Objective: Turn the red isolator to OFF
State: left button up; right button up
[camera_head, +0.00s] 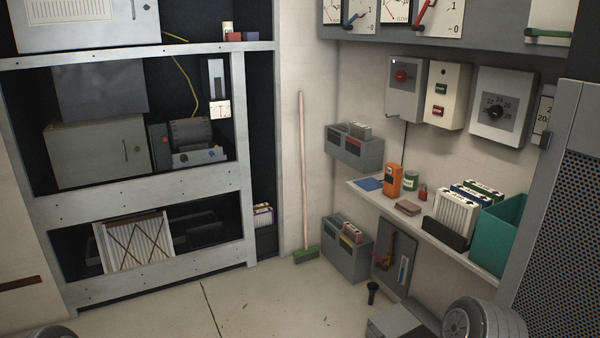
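The red isolator is a red rotary knob (401,76) on a grey wall box (406,103), at the upper right above the shelf. It is small in this view, and I cannot read its labels or tell which position it points to. Neither of my gripper's fingers shows. Rounded grey parts at the bottom left and bottom right edges look like my arms, and both stand well apart from the isolator.
Right of the isolator are a box with green and red buttons (440,96) and a black dial box (501,107). Below, a wall shelf (434,239) holds an orange device (393,180), binders and a teal bin (500,236). A broom (304,180) leans in the corner. Open floor lies left of centre.

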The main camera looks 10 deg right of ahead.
aim_at(400, 76)
jog(key=i+j+z, duration=1.05)
jog(key=j, duration=0.25)
jog(key=i+j+z, duration=0.25)
jog(key=j, duration=0.2)
jog(key=z, duration=0.7)
jog(key=i+j+z, duration=0.25)
jog(key=j+z, duration=0.2)
jog(key=j, duration=0.25)
jog(key=i+j+z, duration=0.25)
jog(key=j, duration=0.15)
jog(key=j+z, duration=0.2)
jog(key=j, duration=0.2)
jog(key=i+j, duration=0.1)
jog(key=j, duration=0.55)
